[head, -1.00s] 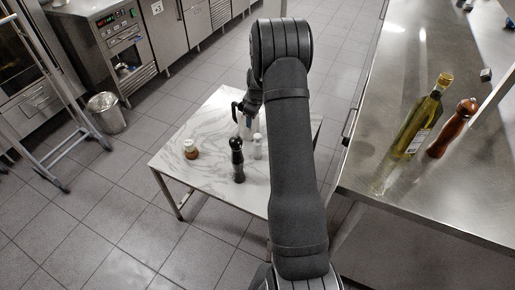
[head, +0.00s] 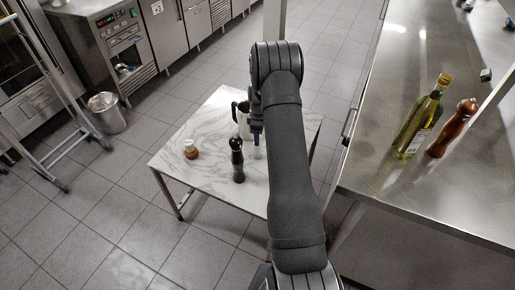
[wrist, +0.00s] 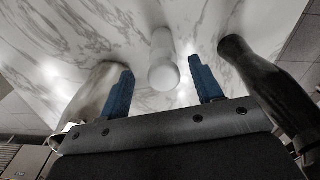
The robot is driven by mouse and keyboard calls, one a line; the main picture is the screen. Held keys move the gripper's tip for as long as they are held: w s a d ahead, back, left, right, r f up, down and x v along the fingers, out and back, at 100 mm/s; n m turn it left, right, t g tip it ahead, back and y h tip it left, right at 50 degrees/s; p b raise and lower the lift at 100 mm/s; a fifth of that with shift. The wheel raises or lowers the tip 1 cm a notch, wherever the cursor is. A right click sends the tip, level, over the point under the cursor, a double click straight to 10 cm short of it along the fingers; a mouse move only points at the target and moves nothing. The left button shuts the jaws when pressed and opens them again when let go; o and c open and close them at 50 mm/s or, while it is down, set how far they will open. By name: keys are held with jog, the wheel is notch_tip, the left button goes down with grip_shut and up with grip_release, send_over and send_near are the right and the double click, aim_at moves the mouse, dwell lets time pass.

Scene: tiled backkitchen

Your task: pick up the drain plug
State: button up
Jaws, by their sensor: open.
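I cannot make out a drain plug for certain in either view. My gripper (wrist: 161,78) is open, its two blue fingers apart, and it also shows over the marble table in the head view (head: 257,140). A white round-topped, mill-like thing (wrist: 163,70) shows between the fingers in the wrist view; I see no contact. In the head view it is mostly hidden behind my gripper. A small dark and pale thing (head: 486,75) lies on the steel counter, too small to identify.
A black mill (head: 237,160) stands beside my gripper; it also shows at right in the wrist view (wrist: 268,85). A dark-handled jug (head: 243,118) and a small jar (head: 191,149) share the marble table (head: 205,120). An oil bottle (head: 418,122) and brown mill (head: 452,128) stand on the steel counter (head: 455,205).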

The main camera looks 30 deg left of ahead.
jog(key=shift+s+f, duration=0.15)
jog(key=shift+f, duration=1.3)
jog(key=shift+s+f, duration=0.1)
jog(key=shift+f, duration=1.35)
jog(key=c, duration=1.1)
jog(key=shift+r, duration=0.1)
